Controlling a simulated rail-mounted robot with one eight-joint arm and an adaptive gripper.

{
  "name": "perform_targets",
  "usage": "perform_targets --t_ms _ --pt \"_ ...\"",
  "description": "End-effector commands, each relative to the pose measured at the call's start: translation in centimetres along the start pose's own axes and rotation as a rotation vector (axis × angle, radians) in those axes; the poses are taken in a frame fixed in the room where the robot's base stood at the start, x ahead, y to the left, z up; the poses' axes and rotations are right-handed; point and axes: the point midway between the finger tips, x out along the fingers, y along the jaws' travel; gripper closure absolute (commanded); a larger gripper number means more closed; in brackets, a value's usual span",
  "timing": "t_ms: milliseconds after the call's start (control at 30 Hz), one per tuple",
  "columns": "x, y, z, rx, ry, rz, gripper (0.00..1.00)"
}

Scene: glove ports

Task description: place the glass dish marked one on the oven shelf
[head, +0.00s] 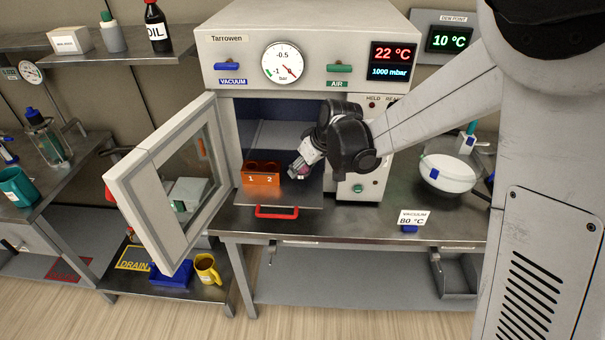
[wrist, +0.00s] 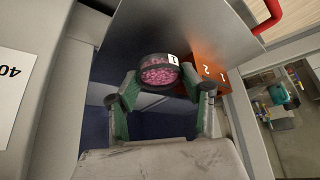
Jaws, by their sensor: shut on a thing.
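The glass dish marked one (wrist: 159,74) is round, with pink contents and a white label reading 1. In the wrist view my gripper (wrist: 160,84) is shut on it, a green-padded finger at each side. In the head view my gripper (head: 300,168) is at the oven's open front, right of the orange block, and mostly hides the dish. The oven shelf (head: 305,198) is a grey metal plate with a red front handle; it also shows in the wrist view (wrist: 170,25). I cannot tell whether the dish touches the shelf.
The orange block (head: 260,174) marked 1 and 2 sits on the shelf's left part. The oven door (head: 128,180) stands open at left. The oven's control panel side (head: 373,185) is close on the right. A white bowl (head: 447,175) stands farther right.

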Motion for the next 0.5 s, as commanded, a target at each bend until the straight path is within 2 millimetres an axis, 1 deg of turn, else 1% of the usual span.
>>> perform_targets --t_ms 133,300,400,500 --pt "1.1 0.0 0.6 0.000 0.000 0.000 0.84" --pt "3.1 0.0 1.7 0.000 0.000 0.000 0.84" --pt "3.5 0.0 2.0 0.000 0.000 0.000 0.84" --pt "3.4 0.0 2.0 0.001 0.000 0.000 0.84"
